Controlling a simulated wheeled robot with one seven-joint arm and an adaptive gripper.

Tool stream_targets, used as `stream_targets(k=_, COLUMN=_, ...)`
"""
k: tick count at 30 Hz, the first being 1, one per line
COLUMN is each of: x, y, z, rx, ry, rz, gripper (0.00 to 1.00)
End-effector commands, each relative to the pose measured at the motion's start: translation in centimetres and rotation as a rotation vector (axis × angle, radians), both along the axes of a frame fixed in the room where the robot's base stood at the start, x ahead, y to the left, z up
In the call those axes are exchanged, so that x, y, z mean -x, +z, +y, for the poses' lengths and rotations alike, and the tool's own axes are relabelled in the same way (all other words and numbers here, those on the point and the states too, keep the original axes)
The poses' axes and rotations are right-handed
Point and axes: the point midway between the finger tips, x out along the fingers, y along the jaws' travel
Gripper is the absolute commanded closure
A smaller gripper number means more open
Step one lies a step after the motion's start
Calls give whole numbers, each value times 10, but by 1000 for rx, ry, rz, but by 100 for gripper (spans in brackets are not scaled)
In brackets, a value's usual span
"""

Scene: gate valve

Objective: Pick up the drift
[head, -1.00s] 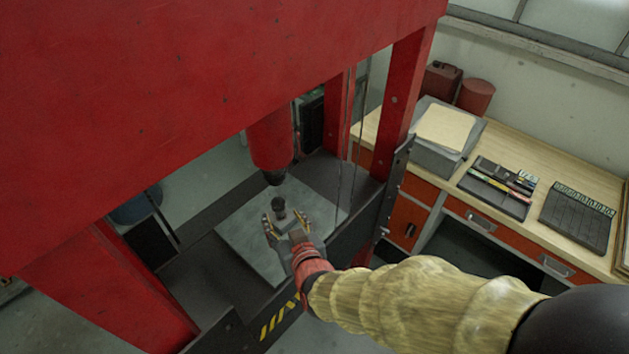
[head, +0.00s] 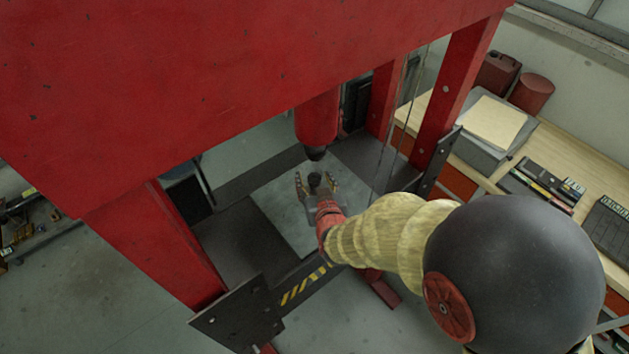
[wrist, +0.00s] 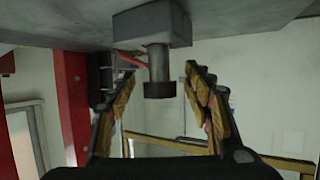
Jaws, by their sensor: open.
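The drift (wrist: 158,65) is a short grey cylinder with a wider dark end. It stands on a grey block (wrist: 150,27) on the press's plate; the wrist view shows this upside down. In the head view the drift (head: 315,181) shows as a small dark shape below the ram. My gripper (head: 316,179) is open, with one finger on each side of the drift. In the wrist view gaps show between the drift and both fingers (wrist: 160,75), with the dark end between them. My gripper hides most of the block in the head view.
The red press frame (head: 230,70) surrounds the work space, with its ram (head: 317,118) close above the drift. The grey plate (head: 280,205) is otherwise bare. Cables (head: 400,115) hang by the right posts (head: 452,100). A workbench (head: 545,150) stands at the right.

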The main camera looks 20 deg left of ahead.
Motion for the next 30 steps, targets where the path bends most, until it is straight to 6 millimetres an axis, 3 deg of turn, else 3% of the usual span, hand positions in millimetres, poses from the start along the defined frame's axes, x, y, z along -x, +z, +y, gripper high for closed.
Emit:
stream_targets(k=6, x=0, y=0, z=0, rx=0, ry=0, rz=0, gripper=49)
stream_targets(k=30, x=0, y=0, z=0, rx=1, ry=0, rz=1, gripper=95)
